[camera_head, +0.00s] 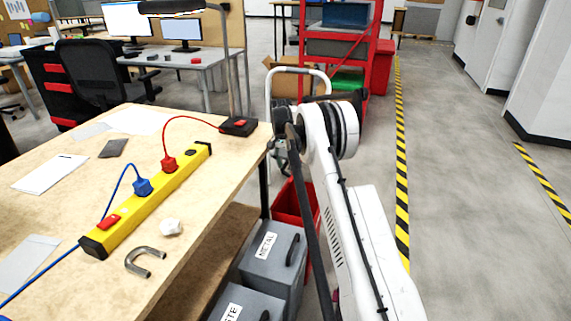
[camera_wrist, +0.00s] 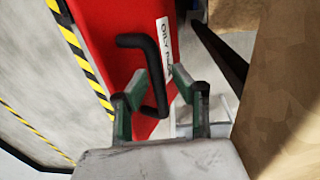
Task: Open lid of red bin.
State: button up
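The red bin (camera_head: 290,208) stands past the grey bins beside the workbench, mostly hidden behind my arm in the head view. In the wrist view its red lid (camera_wrist: 105,30) fills the upper middle, with a white label (camera_wrist: 165,45) that starts "OILY". A black bar handle (camera_wrist: 150,62) is on the lid. My gripper (camera_wrist: 160,76) is open, and the handle's long bar shows between its two fingertips. I cannot tell whether the fingers touch the handle. The lid appears shut, though its edges are partly out of view.
Two grey bins, one labelled METAL (camera_head: 272,252), stand in front of the red bin. The wooden workbench (camera_head: 60,190) is at left, with a yellow power strip (camera_head: 150,203) on it. A red shelf rack (camera_head: 340,50) stands behind. The floor at right is clear.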

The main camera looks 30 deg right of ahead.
jog(key=shift+o, duration=0.2)
jog(key=shift+d+r, duration=0.1)
jog(key=shift+r, duration=0.5)
notch_tip(320, 180, up, 9)
